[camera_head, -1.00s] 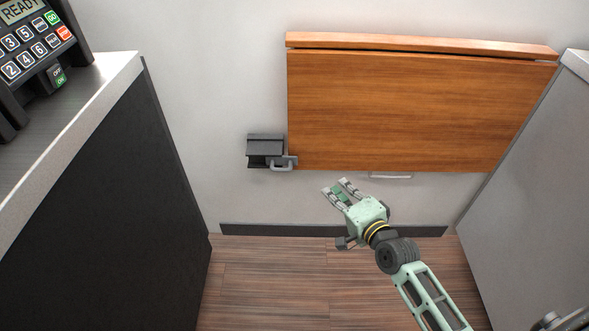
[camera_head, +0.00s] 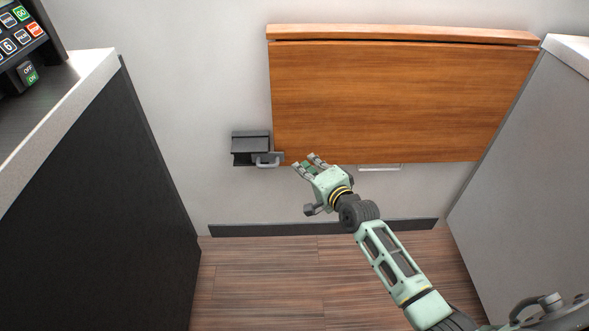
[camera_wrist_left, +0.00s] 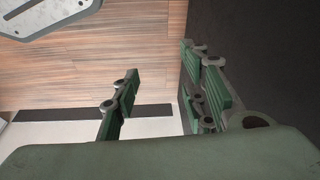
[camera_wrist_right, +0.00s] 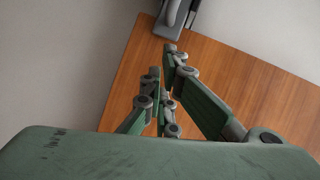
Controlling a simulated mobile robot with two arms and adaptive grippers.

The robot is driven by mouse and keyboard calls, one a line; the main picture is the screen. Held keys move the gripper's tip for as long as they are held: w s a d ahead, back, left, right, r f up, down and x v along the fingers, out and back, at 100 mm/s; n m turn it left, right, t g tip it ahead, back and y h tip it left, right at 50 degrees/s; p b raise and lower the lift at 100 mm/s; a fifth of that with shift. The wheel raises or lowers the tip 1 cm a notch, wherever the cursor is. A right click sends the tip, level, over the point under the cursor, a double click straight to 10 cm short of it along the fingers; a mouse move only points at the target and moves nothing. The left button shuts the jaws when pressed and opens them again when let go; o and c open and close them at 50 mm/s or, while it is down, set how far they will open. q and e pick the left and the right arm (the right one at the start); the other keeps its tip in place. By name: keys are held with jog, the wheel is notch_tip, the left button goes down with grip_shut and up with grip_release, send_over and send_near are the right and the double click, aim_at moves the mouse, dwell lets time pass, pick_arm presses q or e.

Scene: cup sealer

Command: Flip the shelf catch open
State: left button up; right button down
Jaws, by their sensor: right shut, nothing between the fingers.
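The shelf catch (camera_head: 250,146) is a dark grey bracket on the wall at the lower left corner of the folded wooden shelf (camera_head: 400,100). Its light grey loop handle (camera_head: 268,162) sticks out at the bottom, by the shelf's edge. My right gripper (camera_head: 304,163) is shut and empty, just right of the handle and apart from it. In the right wrist view the catch (camera_wrist_right: 176,18) shows at the top edge, beyond the fingertips (camera_wrist_right: 160,62), partly cut off. My left gripper (camera_wrist_left: 160,100) is open and empty in the left wrist view. It is out of the head view.
A dark counter (camera_head: 100,170) with a keypad machine (camera_head: 25,35) stands at the left. A grey cabinet (camera_head: 530,170) stands at the right. A pale handle (camera_head: 380,168) sits under the shelf. The wood floor (camera_head: 270,280) between is clear.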

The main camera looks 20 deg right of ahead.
aim_at(268, 158)
pick_arm(q)
jog(key=shift+v, duration=1.1)
pick_arm(e)
jog(key=shift+w+a+f, duration=0.25)
jog(key=shift+w+a, duration=0.25)
jog(key=shift+a, duration=0.3)
jog(key=shift+w+a+f, duration=0.25)
jog(key=shift+w+a, duration=0.25)
jog(key=shift+a, duration=0.25)
pick_arm(q)
jog(key=shift+w, duration=0.15)
pick_arm(e)
jog(key=a, duration=0.2)
jog(key=w+a+p, duration=0.1)
jog(key=a, duration=0.1)
jog(key=shift+w+a+r, duration=0.1)
jog(key=shift+a, duration=0.1)
jog(key=shift+w+a, duration=0.15)
jog(key=shift+a, duration=0.4)
pick_arm(q)
notch_tip(268, 158, down, 7)
jog(key=shift+r, duration=0.25)
jog(key=shift+p, duration=0.3)
